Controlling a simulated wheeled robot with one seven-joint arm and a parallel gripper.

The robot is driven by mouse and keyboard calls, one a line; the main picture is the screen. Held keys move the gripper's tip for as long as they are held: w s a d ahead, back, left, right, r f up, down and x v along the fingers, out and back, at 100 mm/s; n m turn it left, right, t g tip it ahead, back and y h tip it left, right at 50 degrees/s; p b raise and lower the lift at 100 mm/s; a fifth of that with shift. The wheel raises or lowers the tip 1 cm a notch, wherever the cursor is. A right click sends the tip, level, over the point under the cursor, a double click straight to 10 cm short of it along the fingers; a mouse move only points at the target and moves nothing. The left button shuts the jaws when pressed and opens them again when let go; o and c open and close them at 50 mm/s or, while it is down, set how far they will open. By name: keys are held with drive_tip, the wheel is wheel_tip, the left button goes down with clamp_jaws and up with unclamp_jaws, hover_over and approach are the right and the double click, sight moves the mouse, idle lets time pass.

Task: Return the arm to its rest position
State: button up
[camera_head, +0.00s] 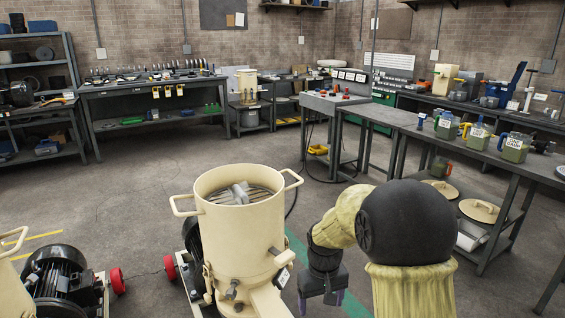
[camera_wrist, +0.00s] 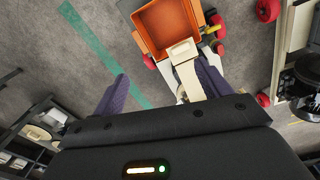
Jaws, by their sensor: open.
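My gripper (camera_head: 323,294) hangs pointing down at the end of my bent arm, just right of the cream pellet mill (camera_head: 236,238) in the head view. Its two purple fingers stand apart in the wrist view (camera_wrist: 163,68), with nothing held between them. Below them, the wrist view shows an orange bin (camera_wrist: 147,36) and the mill's cream chute (camera_wrist: 184,52) over the floor. The mill's open top shows a metal roller (camera_head: 240,194) inside. In the head view the chute's lower end is cut off by the frame edge.
A long bench (camera_head: 488,156) with several labelled jugs (camera_head: 515,148) runs along the right. A control desk (camera_head: 335,102) stands behind. Open floor (camera_head: 140,190) lies at the centre left.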

drive_tip(key=s+d+r+m+t, duration=0.1)
drive_tip(key=s+d+m, duration=0.15)
drive_tip(key=s, duration=0.55)
drive_tip(key=s+d+r+m+t, duration=0.1)
drive_tip(key=s+d+r, duration=0.15)
drive_tip(key=s, duration=0.55)
drive_tip(key=w+p+v, duration=0.2)
drive_tip(key=p+v, duration=1.1)
drive_tip(key=p, duration=0.1)
drive_tip(key=shift+w+d+r+p, duration=0.3)
drive_tip(key=shift+w+d+r, duration=0.1)
drive_tip(key=shift+w+d, duration=0.15)
